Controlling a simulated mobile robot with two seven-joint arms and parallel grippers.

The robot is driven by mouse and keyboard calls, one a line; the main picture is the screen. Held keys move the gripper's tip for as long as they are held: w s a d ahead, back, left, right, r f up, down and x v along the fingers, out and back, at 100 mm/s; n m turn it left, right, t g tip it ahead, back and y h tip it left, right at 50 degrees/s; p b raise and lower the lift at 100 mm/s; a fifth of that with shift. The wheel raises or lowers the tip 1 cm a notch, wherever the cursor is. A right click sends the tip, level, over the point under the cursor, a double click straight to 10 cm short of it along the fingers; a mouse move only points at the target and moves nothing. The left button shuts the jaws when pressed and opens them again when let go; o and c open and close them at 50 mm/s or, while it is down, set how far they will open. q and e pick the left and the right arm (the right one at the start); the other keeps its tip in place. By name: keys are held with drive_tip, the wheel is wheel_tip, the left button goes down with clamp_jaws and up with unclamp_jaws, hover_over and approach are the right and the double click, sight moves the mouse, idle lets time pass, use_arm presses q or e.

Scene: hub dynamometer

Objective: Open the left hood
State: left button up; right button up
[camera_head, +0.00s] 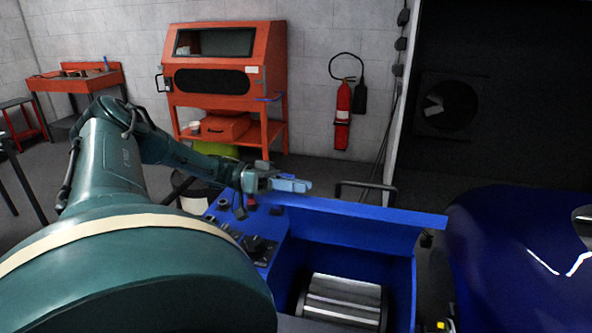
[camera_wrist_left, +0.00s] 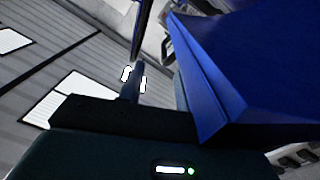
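The blue dynamometer housing (camera_head: 400,270) stands in front of me in the head view. Its compartment is uncovered at the top, with a metal roller (camera_head: 343,298) inside. A long blue panel (camera_head: 360,222) runs along the compartment's far side; I cannot tell for sure that it is the left hood. My left gripper (camera_head: 292,185) is at the left end of this panel, close to its upper edge. In the left wrist view one dark finger (camera_wrist_left: 132,82) shows beside a large blue surface (camera_wrist_left: 220,75). Contact and the gap between the fingers are unclear. My right gripper is out of view.
A control panel with black knobs (camera_head: 258,245) lies left of the compartment. A black bar handle (camera_head: 365,186) rises behind the blue panel. A glossy dark blue car body (camera_head: 500,260) is close at right. An orange cabinet (camera_head: 265,85) and a fire extinguisher (camera_head: 342,115) are farther back.

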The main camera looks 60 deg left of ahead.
use_arm(q)
drive_tip(key=shift+s, duration=0.1)
drive_tip(key=v, duration=1.5)
idle(1.1)
drive_tip(key=shift+a, duration=0.1)
idle(0.4)
